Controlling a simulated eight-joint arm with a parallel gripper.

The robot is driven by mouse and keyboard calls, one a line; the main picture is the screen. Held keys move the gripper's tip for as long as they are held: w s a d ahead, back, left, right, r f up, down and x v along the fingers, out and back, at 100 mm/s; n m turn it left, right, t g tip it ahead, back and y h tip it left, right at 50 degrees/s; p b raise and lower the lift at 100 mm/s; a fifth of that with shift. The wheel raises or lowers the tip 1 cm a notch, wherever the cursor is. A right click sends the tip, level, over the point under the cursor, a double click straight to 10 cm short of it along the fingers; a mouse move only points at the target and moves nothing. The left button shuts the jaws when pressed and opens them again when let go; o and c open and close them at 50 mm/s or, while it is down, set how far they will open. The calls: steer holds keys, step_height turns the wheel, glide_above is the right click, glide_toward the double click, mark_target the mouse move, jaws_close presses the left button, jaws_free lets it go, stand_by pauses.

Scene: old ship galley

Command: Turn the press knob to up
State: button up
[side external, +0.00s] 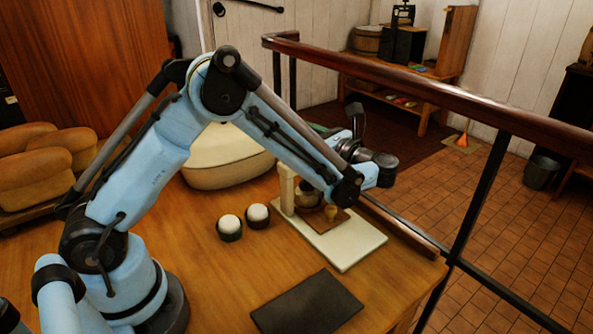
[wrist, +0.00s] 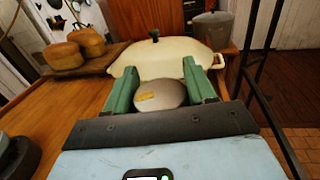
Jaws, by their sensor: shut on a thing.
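The press stands on the table in the side view, with a cream base plate (side external: 350,246) and a cream upright post (side external: 286,188).
Two white balls in dark cups (side external: 230,228) stand left of the press. A dark slab (side external: 307,303) lies in front. A cream lidded pot (side external: 226,160) stands behind, and bread loaves (side external: 37,165) are at far left. A railing (side external: 420,88) runs along the right side.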

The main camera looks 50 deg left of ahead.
steer(key=o, duration=1)
steer(key=shift+c, duration=0.2)
steer(key=shift+m+t, duration=0.3)
steer(key=shift+t, duration=0.2)
